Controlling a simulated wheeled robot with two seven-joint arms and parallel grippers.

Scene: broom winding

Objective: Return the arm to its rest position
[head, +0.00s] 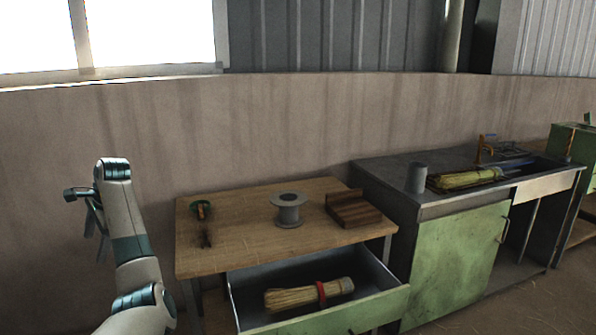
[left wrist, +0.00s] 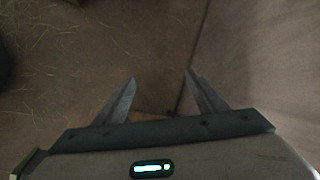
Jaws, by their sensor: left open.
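My left arm stands raised at the left of the head view, in front of the bare wall. Its gripper (head: 97,222) hangs at the left side of the arm, fingers pointing down, clear of the table. In the left wrist view the two fingers (left wrist: 157,95) are spread apart with nothing between them, over the floor and the foot of the wall. A broom bundle of straw (head: 308,293) with a red band lies in the open drawer (head: 384,304) of the wooden table. My right gripper is not in view.
To the right, a green sink cabinet (head: 455,262) carries a grey cup (head: 416,178) and more straw (head: 466,179).

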